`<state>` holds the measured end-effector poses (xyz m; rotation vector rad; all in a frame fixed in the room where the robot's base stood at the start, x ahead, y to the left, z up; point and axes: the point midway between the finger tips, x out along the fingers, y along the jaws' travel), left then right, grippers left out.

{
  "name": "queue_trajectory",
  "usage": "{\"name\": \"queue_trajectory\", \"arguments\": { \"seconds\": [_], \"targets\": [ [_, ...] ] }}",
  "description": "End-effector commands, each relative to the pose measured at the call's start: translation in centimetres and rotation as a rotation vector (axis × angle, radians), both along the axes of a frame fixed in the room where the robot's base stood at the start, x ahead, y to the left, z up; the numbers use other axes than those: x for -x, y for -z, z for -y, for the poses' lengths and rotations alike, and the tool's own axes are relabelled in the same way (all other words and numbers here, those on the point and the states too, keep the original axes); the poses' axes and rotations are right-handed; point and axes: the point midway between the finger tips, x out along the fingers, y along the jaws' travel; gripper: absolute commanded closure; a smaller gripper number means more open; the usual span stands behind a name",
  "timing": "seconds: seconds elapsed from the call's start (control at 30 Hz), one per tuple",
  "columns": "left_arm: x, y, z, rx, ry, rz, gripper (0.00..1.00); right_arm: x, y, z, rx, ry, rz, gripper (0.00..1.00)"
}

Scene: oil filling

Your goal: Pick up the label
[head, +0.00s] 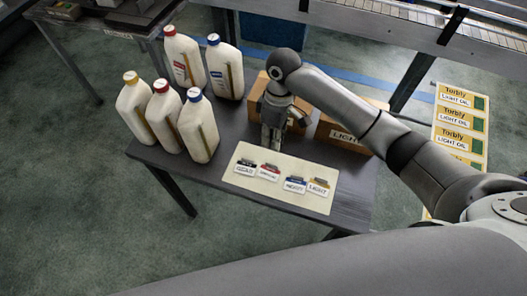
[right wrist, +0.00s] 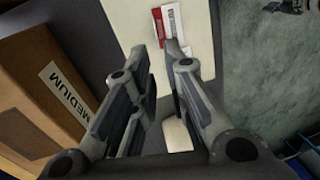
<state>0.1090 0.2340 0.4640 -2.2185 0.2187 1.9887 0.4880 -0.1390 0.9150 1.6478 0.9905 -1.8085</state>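Several small labels lie in a row on a cream mat (head: 240,160) on the dark table: a black-topped label (head: 244,167), a red-topped label (head: 268,171), a blue-topped label (head: 294,184) and a yellow-topped label (head: 318,186). My right gripper (head: 272,147) points down near the mat's back edge, above the red and black labels. In the right wrist view, my right gripper (right wrist: 155,50) is open, with nothing clearly held between its fingertips. A red-and-white label (right wrist: 165,24) lies just beyond them, partly hidden by one finger. My left gripper is not in view.
Several cream bottles with coloured caps (head: 160,110) stand on the table's left. Cardboard boxes stand behind the gripper, one marked LIGHT (head: 345,138), another marked MEDIUM (right wrist: 40,100). A "Torbly light oil" sticker sheet (head: 458,123) is at right. A conveyor runs behind.

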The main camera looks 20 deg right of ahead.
Motion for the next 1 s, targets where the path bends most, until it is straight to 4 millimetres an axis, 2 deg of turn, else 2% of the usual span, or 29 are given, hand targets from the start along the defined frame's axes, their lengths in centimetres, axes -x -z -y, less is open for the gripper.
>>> {"name": "queue_trajectory", "arguments": {
  "seconds": [0.1, 0.17, 0.27, 0.4, 0.53, 0.67, 0.87, 1.0],
  "targets": [
    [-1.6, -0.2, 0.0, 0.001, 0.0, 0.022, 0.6, 0.1, 0.6, 0.0, 0.002, -0.001, -0.005, 0.87],
    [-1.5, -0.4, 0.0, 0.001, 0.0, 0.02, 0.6, 0.2, 1.5, -0.1, 0.003, 0.0, -0.006, 0.87],
    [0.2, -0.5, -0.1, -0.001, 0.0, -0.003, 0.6, 0.5, 3.1, -0.2, 0.004, 0.0, -0.007, 0.87],
    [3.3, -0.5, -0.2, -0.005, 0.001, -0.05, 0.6, 0.6, 4.8, -0.5, 0.002, 0.0, -0.003, 0.87],
    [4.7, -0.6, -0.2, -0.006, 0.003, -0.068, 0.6, 0.7, 5.6, -0.6, 0.002, -0.001, -0.003, 0.87],
    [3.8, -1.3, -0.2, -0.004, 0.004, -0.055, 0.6, 0.8, 7.1, -0.7, 0.003, 0.0, -0.005, 0.87],
    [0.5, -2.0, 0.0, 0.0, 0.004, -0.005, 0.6, 1.0, 9.9, -1.0, 0.002, 0.0, -0.002, 0.87],
    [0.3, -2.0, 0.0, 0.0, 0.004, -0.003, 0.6, 1.0, 10.6, -1.1, 0.002, 0.0, 0.0, 0.87]
  ]
}}
